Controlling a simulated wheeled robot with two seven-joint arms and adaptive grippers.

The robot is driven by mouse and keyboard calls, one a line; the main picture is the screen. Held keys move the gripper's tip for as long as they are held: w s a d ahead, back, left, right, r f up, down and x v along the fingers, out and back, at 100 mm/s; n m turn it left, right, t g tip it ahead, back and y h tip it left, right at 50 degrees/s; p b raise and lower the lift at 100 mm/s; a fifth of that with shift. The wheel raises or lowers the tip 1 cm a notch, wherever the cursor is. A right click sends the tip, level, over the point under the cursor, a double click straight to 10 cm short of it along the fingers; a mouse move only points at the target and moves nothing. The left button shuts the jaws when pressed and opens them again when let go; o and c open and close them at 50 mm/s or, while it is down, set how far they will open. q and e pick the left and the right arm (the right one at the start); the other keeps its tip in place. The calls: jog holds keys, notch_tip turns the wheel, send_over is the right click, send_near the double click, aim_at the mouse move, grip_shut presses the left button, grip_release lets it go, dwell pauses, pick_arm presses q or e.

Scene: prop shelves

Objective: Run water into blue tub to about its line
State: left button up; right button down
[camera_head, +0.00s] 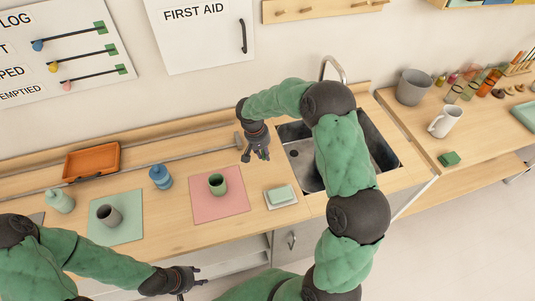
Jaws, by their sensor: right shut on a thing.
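The sink (384,153) is set in the counter, with a curved metal tap (334,68) at its back. My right arm crosses in front and hides much of the basin. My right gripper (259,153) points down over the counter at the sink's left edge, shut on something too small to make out. My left gripper (190,282) is low in front of the counter, apart from everything, its fingers looking spread and empty.
A grey bucket (412,87) and white jug (445,121) stand on the right.

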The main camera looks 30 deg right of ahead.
jog(key=shift+w+a+f+m+b, duration=0.1)
jog(key=shift+w+a+m+b, duration=0.35)
jog(key=shift+a+m, duration=0.3)
jog(key=shift+w+a+m+g+b, duration=0.35)
jog(key=shift+a+m, duration=0.2)
jog(key=shift+m, duration=0.4)
jog(key=shift+w+a+m+g+y, duration=0.15)
jog(key=shift+w+a+m, duration=0.25)
jog(key=shift+m, duration=0.25)
jog(key=shift+w+a+m+y, duration=0.2)
jog(key=shift+w+a+m, duration=0.1)
jog(key=shift+w+m, duration=0.3)
jog(key=shift+w+a+m+g+y, duration=0.15)
jog(key=shift+w+a+m, duration=0.2)
jog(key=shift+m, duration=0.4)
jog(key=c, duration=1.1)
grip_release()
jog(key=shift+o, duration=0.2)
jog(key=v, duration=1.2)
